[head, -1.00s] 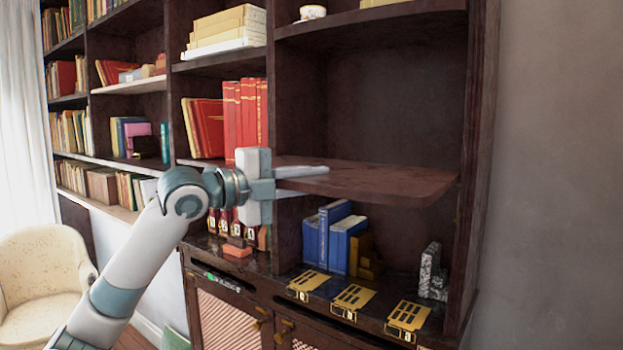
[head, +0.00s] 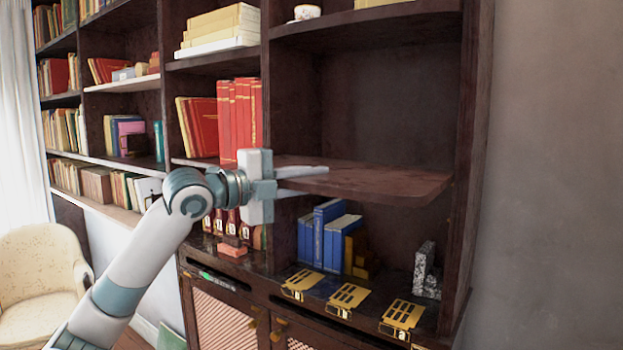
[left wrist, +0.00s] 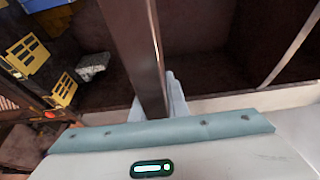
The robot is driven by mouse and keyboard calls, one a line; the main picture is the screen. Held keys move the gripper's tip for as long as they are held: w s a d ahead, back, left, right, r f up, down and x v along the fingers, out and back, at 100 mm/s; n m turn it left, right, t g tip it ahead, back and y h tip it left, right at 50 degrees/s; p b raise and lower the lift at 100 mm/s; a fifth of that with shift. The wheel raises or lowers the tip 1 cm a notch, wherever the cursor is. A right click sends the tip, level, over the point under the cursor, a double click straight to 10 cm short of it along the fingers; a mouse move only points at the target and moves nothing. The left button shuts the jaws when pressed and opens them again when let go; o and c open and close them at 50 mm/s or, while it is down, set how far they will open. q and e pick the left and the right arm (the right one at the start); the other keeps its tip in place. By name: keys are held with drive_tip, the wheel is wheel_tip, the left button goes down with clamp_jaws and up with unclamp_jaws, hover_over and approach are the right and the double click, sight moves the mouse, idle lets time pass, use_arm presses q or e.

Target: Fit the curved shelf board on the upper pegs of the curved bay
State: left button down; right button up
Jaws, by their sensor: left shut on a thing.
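The curved shelf board (head: 385,184) is dark brown and lies about level across the curved bay (head: 375,100) at the right end of the bookcase. My left gripper (head: 302,184) is shut on the board's front left edge, one finger above and one below. In the left wrist view the board (left wrist: 137,45) shows edge-on, running away from the gripper (left wrist: 165,95). The upper pegs cannot be made out, so I cannot tell whether the board rests on them. My right gripper is not in view.
Below the board stand blue books (head: 325,235) and a grey speckled bookend (head: 425,268). Several yellow plates (head: 348,297) lie along the front ledge. Red books (head: 240,115) fill the bay to the left. The space above the board is clear.

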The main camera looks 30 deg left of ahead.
sight(348, 165)
use_arm(q)
drive_tip(key=shift+w+r+p, duration=0.15)
drive_tip(key=shift+w+p, duration=0.3)
drive_tip(key=shift+w, duration=0.35)
drive_tip(key=shift+w+d+p, duration=0.15)
drive_tip(key=shift+w+p, duration=0.7)
drive_tip(key=shift+w, duration=0.65)
drive_tip(key=shift+w+d+p, duration=0.15)
drive_tip(key=shift+w+p, duration=0.7)
drive_tip(key=shift+w, duration=0.65)
idle(0.5)
drive_tip(key=shift+w+d, duration=0.15)
drive_tip(key=shift+w, duration=1.55)
drive_tip(key=shift+w+d, duration=0.1)
drive_tip(key=shift+w, duration=1.55)
idle(0.4)
